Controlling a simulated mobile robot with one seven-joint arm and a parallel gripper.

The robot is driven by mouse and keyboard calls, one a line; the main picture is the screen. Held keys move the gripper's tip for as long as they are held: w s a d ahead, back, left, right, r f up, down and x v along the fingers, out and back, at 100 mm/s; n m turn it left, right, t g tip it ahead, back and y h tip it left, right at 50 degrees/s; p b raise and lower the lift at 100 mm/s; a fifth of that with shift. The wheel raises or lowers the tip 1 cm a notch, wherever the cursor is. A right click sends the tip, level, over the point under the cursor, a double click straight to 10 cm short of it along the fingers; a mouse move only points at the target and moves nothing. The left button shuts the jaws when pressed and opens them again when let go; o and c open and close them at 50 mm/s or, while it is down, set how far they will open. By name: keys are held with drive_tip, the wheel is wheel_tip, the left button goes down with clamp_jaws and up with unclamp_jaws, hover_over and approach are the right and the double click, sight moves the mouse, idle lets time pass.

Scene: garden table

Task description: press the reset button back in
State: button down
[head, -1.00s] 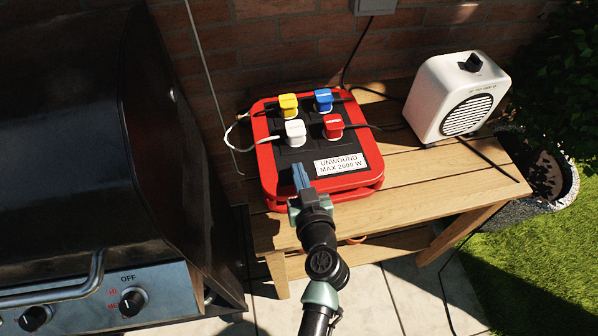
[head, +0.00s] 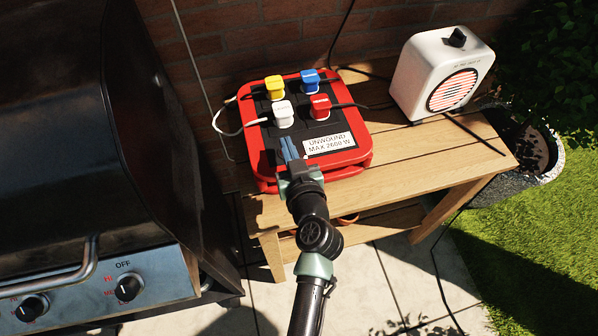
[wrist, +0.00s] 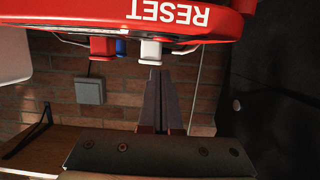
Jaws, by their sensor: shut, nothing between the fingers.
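The red cable reel box (head: 262,172) with a black top stands on the wooden table. The word RESET shows upside down on its red side in the wrist view (wrist: 168,12). The fingers (wrist: 161,74) also show in the wrist view, pointing toward the white plug (wrist: 150,50). I cannot tell whether the fingertips touch anything. The heater (head: 440,72) has an orange glowing grille.
Yellow (head: 275,88), blue (head: 310,82), white (head: 283,113) and red (head: 319,106) plugs sit in the reel's top, with cables. A large black grill (head: 60,110) stands close on the left.

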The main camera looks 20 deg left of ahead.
drive_tip(key=b+v, duration=0.2)
drive_tip(key=v, duration=0.8)
drive_tip(key=shift+r, duration=0.15)
drive_tip(key=w+d+r+t+h+p, duration=0.1)
drive_tip(key=w+r+t+p, duration=0.1)
drive_tip(key=r, duration=0.9)
drive_tip(key=w+d+r+m+t+p, duration=0.1)
drive_tip(key=w+d+r+t, duration=0.15)
drive_tip(key=r, duration=0.85)
drive_tip(key=w+r+t+h+p, duration=0.1)
drive_tip(key=w+r+t+p, duration=0.15)
drive_tip(key=r, duration=0.95)
drive_tip(key=s+d+r+m+t+h+p, duration=0.1)
drive_tip(key=s+d+r+m+t+h, duration=0.1)
drive_tip(key=r, duration=0.7)
drive_tip(key=s+d+r+m+t+h+p, duration=0.1)
drive_tip(key=s+r, duration=0.4)
drive_tip(key=r, duration=0.5)
drive_tip(key=s+d+r+m+t+h+p, duration=0.1)
drive_tip(key=s+d+r+m+t+h, duration=0.1)
drive_tip(key=r, duration=0.7)
drive_tip(key=s+d+t+h, duration=0.1)
drive_tip(key=s+d+t, duration=0.1)
drive_tip(key=shift+r+m+t, duration=0.2)
drive_tip(key=shift+m+t, duration=0.2)
